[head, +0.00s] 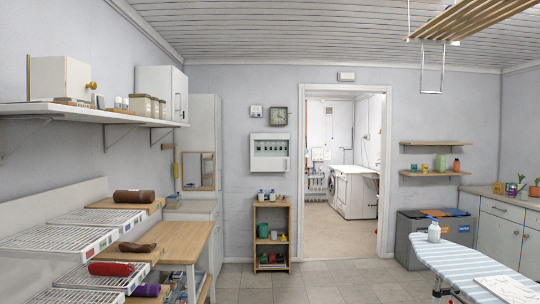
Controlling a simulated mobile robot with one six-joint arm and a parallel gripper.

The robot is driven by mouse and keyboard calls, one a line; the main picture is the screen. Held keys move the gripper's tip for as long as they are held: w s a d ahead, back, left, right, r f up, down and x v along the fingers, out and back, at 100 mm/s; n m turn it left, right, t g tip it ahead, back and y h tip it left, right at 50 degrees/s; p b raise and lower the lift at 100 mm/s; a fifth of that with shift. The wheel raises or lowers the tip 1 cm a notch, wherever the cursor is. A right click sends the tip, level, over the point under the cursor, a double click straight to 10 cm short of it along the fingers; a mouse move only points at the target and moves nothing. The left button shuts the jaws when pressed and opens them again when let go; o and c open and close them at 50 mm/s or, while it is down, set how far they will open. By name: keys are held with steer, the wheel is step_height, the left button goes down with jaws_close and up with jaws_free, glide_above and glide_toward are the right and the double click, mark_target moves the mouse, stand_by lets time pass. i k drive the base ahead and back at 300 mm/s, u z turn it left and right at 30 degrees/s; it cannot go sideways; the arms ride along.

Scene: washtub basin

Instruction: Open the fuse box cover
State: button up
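The fuse box (269,161) is a pale grey box on the far wall, left of the doorway and above a small wooden shelf unit. A row of small dark and light switches shows in a window across its upper middle. I cannot tell from this distance whether a clear cover lies over that window or stands open. My gripper is not in view.
A wooden shelf unit (272,237) with bottles on top stands under the fuse box. A slatted rack bench (62,240) lines the left. An ironing board (470,262) stands at front right. The tiled floor (300,285) between is clear.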

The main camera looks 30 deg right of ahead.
mark_target(258, 164)
steer(key=z, duration=0.5)
steer(key=i, duration=1.1)
steer(key=z, duration=0.6)
steer(key=i, duration=0.75)
steer(key=z, duration=0.45)
steer(key=i, duration=2.55)
steer(key=u, duration=0.2)
steer(key=i, duration=0.75)
steer(key=u, duration=0.65)
steer(key=i, duration=0.6)
steer(key=u, duration=0.3)
